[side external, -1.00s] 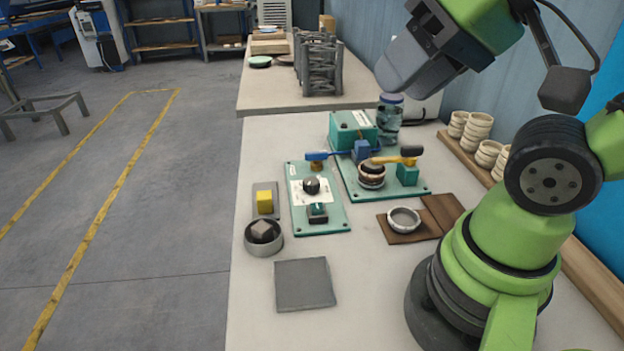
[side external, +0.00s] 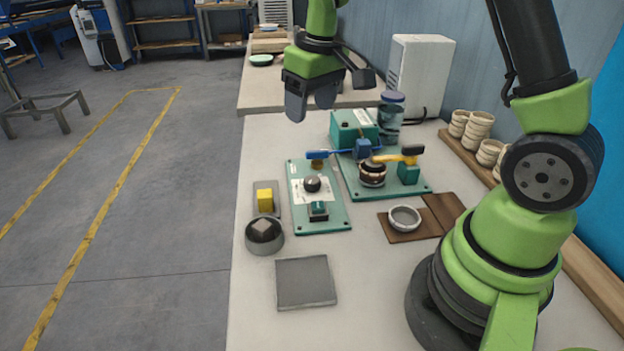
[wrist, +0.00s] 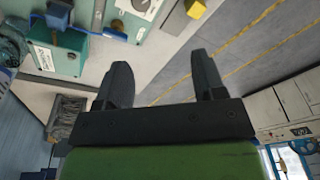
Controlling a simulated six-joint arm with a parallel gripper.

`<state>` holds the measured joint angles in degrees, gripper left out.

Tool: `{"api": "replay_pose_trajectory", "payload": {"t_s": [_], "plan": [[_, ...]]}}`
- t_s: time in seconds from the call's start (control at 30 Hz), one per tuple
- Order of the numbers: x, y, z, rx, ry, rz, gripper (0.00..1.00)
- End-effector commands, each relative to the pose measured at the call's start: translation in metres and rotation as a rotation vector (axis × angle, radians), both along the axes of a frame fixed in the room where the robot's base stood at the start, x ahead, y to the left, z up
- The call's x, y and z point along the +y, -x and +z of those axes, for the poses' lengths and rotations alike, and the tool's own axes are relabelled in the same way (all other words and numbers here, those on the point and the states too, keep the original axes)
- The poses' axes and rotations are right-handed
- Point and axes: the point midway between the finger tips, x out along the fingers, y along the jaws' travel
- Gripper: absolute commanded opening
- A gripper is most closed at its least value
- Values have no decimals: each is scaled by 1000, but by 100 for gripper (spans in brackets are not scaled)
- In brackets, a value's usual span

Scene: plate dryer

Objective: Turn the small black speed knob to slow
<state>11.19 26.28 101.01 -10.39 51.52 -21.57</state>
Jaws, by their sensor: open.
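A round black knob (side external: 312,184) sits on a white dial plate on the teal panel (side external: 336,222) in the side view. A teal box (side external: 353,131) behind it also bears a small dark spot and a white label; I cannot tell whether the spot is a knob. In the wrist view the teal box (wrist: 68,48) is at upper left, and the panel (wrist: 138,28) is partly cut off at the top. My gripper (side external: 311,104) is open and empty, high above and behind the panel, apart from everything. Its two fingers (wrist: 160,72) stand apart in the wrist view.
A blue-handled lever (side external: 335,154) and a yellow-handled one (side external: 396,158) stand around the panels. A yellow block (side external: 265,200), a round dish (side external: 263,235), a grey plate (side external: 305,283) and a white ring (side external: 404,217) lie nearby. A jar (side external: 391,115) stands behind.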

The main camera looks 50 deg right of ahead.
Motion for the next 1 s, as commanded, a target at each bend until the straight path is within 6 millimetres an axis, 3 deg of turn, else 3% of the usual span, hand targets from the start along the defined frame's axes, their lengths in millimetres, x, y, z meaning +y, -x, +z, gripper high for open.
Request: {"api": "replay_pose_trajectory", "payload": {"t_s": [0.03,0.2,0.53,0.8,1.0], "plan": [[-8,-7,-21,39,5,16,63],[-26,-20,-69,119,14,68,63],[-33,-22,-108,157,16,94,63],[-33,-21,-158,159,15,93,63],[-33,-22,-184,155,16,93,63]]}}
